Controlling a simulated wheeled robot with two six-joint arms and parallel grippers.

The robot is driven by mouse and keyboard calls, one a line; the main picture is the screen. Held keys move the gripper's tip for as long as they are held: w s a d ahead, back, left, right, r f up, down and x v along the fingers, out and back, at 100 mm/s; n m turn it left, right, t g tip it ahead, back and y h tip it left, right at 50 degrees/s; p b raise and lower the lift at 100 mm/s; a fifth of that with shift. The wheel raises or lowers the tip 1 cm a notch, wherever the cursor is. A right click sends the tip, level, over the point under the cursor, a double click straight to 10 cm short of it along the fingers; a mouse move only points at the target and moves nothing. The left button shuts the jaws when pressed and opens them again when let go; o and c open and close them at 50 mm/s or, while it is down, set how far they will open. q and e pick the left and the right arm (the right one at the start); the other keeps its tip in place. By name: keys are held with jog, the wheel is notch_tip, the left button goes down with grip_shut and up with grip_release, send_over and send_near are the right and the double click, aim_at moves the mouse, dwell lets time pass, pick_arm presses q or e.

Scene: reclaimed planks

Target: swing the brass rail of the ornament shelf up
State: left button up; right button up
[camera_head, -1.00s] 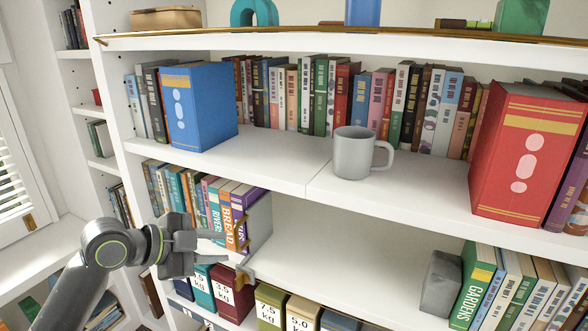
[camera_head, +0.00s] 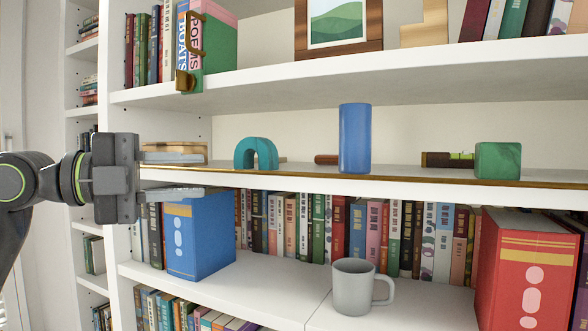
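The ornament shelf (camera_head: 400,192) is the white board across the middle of the head view. Its thin brass rail (camera_head: 420,181) lies low along the front edge, below the ornaments. A teal arch (camera_head: 256,153), a blue cylinder (camera_head: 355,138) and a green block (camera_head: 497,160) stand behind it. My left gripper (camera_head: 198,174) is at the shelf's left end with its fingers apart, one above and one below the level of the front edge. Nothing shows held between them. The rail's left end is partly hidden by the gripper; I cannot tell if they touch. My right gripper is out of view.
A wooden box (camera_head: 180,144) sits at the ornament shelf's left end, close behind the gripper. Below are a big blue book (camera_head: 198,235), a grey mug (camera_head: 353,288) and a big red book (camera_head: 525,275). A brass bookend (camera_head: 186,80) overhangs the shelf above.

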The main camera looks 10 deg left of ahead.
aim_at(299, 174)
pick_arm(q)
jog(key=p+x, duration=0.6)
jog(key=x, duration=0.8)
jog(key=shift+d+r+p, duration=0.1)
jog(key=shift+d+p, duration=0.1)
jog(key=shift+p, duration=0.2)
jog(key=shift+w+d, duration=0.4)
jog(key=shift+d, duration=0.2)
jog(key=shift+c, duration=0.4)
